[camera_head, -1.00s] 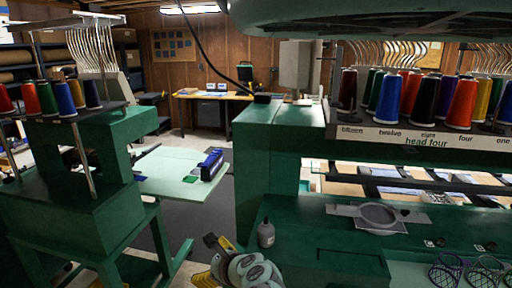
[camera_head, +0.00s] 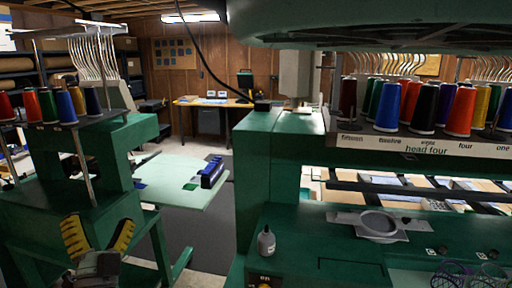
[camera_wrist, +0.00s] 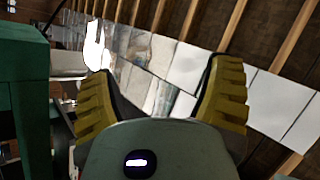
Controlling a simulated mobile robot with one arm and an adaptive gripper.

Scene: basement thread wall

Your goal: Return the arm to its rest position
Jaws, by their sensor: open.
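My gripper (camera_head: 98,236) shows at the lower left of the head view, with its two yellow ribbed fingers pointing up and spread apart. It is in front of the left green machine (camera_head: 60,190) in the picture. In the wrist view my gripper (camera_wrist: 165,95) is open, with nothing between its fingers. Behind the fingers the wrist view shows ceiling beams (camera_wrist: 235,25) and a row of pale panels (camera_wrist: 185,70). The rest of my arm is mostly out of the head view.
A green embroidery machine with thread cones (camera_head: 423,105) stands at the right. A pale table (camera_head: 165,185) holds a blue item (camera_head: 212,171). Dark floor lies between the machines.

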